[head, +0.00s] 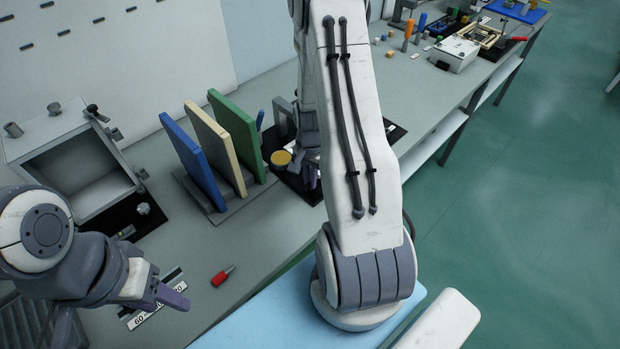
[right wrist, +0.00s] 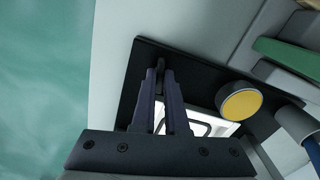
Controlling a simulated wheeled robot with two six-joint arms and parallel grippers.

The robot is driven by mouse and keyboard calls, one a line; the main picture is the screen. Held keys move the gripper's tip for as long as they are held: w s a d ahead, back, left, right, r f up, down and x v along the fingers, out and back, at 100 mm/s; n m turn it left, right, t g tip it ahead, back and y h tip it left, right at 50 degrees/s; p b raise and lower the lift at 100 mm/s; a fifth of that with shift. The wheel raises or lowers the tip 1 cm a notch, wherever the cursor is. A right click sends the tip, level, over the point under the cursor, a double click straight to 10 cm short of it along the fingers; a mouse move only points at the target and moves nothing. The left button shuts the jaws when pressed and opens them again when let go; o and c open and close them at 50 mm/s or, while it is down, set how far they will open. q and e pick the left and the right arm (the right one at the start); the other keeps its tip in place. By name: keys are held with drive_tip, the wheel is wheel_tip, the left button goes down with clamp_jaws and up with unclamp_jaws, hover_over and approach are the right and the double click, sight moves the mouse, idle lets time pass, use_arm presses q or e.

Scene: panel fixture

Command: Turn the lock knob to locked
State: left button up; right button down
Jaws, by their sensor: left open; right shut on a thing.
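My right gripper (right wrist: 160,75) reaches down over a black base plate (right wrist: 133,90) in the right wrist view. Its fingers are close together, shut on a small dark piece at their tips that looks like the lock knob; its shape and turn position are mostly hidden. A yellow round disc (right wrist: 240,100) stands beside the fingers, apart from them; it also shows in the head view (head: 281,158). In the head view my right gripper (head: 306,170) is largely covered by my own arm. My left gripper (head: 170,297) is open and empty above the bench's front edge.
Blue (head: 193,160), cream (head: 217,148) and green (head: 236,135) panels stand in a rack left of the plate. An open grey box (head: 75,150) stands further left. A white box (head: 455,54) stands at the far right.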

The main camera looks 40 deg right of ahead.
drive_tip(key=shift+w+r+m, duration=0.1)
drive_tip(key=shift+m, duration=1.5)
drive_tip(key=c, duration=0.9)
unclamp_jaws()
drive_tip(key=shift+c, duration=0.2)
wheel_tip(320, 180, up, 10)
drive_tip(key=shift+r+b, duration=0.2)
drive_tip(key=shift+b, duration=0.15)
